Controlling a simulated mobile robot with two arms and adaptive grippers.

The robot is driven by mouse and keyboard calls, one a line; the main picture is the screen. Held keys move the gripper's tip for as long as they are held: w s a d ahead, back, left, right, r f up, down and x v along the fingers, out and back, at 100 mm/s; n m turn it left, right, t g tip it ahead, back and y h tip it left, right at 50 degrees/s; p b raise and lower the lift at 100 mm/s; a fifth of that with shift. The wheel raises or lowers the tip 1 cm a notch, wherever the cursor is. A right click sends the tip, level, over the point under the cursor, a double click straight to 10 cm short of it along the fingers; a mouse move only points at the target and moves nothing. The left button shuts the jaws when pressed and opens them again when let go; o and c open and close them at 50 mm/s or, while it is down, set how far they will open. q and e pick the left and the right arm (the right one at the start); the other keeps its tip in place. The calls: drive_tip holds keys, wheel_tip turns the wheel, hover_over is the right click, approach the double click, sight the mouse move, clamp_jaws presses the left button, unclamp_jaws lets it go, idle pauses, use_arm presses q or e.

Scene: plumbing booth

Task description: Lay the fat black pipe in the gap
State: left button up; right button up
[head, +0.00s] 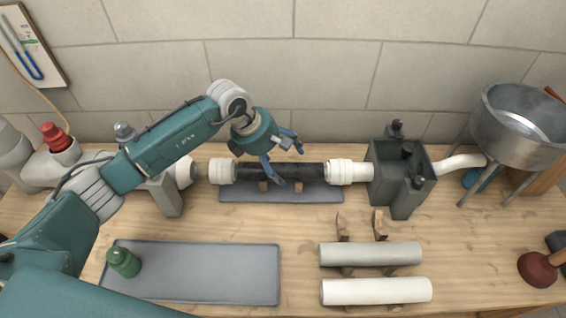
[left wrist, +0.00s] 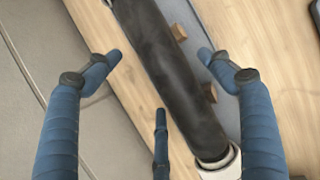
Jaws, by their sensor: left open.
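The fat black pipe (head: 310,172) lies level across the back of the bench, between a white collar (head: 222,171) on its left and a white collar (head: 348,171) on its right. The right collar meets the stub of the grey-green box. Whether the left end is tightly joined to the left fitting (head: 184,172) I cannot tell. My left gripper (head: 283,160) is open at the middle of the pipe. In the left wrist view the pipe (left wrist: 168,70) runs between its spread blue fingers, apparently without being gripped. My right gripper is not in view.
Small wooden rests stand on a grey mat (head: 235,194) under the pipe. A grey pipe (head: 370,254) and a white pipe (head: 375,291) lie in front. The grey-green box (head: 400,180) and a metal funnel (head: 520,125) stand right. A tray (head: 210,275) holds a green fitting (head: 123,262).

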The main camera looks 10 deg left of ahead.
use_arm(q)
drive_tip(key=v, duration=1)
drive_tip(key=shift+r, duration=0.35)
drive_tip(key=shift+a, duration=0.1)
